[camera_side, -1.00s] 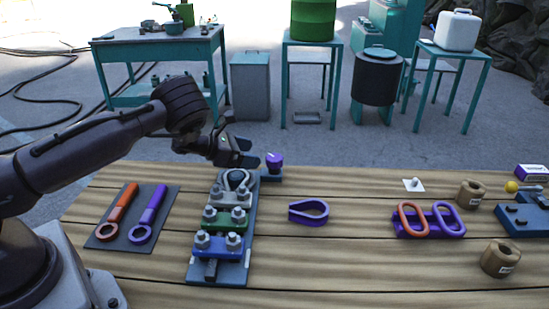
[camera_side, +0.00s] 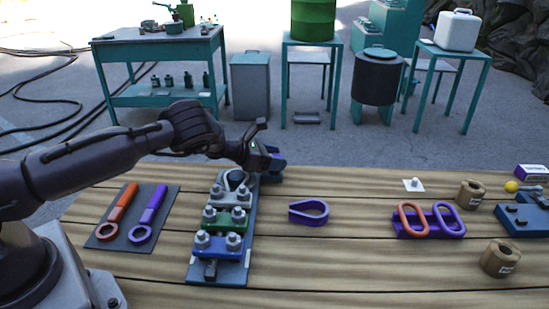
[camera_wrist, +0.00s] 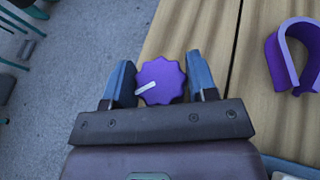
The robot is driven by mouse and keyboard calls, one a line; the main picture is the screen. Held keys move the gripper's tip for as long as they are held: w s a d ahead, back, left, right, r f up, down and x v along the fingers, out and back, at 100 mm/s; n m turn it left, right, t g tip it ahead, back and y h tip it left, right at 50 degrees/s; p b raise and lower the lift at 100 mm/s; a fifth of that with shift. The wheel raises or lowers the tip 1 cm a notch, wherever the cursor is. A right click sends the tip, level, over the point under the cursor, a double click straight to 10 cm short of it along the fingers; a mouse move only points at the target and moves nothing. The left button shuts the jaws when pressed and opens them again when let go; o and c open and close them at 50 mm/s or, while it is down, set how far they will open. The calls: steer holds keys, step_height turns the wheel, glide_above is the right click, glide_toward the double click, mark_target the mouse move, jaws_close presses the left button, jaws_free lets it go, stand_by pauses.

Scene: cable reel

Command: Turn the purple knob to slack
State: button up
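The purple knob (camera_wrist: 160,82) has a scalloped rim and a white pointer line. In the wrist view the line points left and slightly down. My gripper (camera_wrist: 163,82) has its two blue-grey fingers spread, one on each side of the knob, with little or no gap; I cannot tell whether they touch it. In the side view my gripper (camera_side: 275,160) is at the knob's place by the table's back edge and mostly hides it. No slack marking is readable.
Left of the knob in the side view is a clamp board (camera_side: 236,257) with bolted blocks. A purple teardrop loop (camera_side: 308,211) lies to the right and shows in the wrist view (camera_wrist: 284,62). Wrenches lie on a dark mat (camera_side: 110,238). Bare wood lies between.

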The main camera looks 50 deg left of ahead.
steer(key=shift+c, duration=1.1)
steer(key=shift+n+y, duration=0.3)
steer(key=shift+y, duration=0.1)
steer(key=n+t+y, duration=0.1)
steer(key=n+y, duration=0.3)
steer(key=shift+y, duration=0.4)
steer(key=shift+r+n+g+y, duration=0.1)
steer(key=shift+n+g+y, duration=0.3)
steer(key=shift+n+y, duration=2)
steer(key=shift+y, duration=0.4)
steer(key=o, duration=0.9)
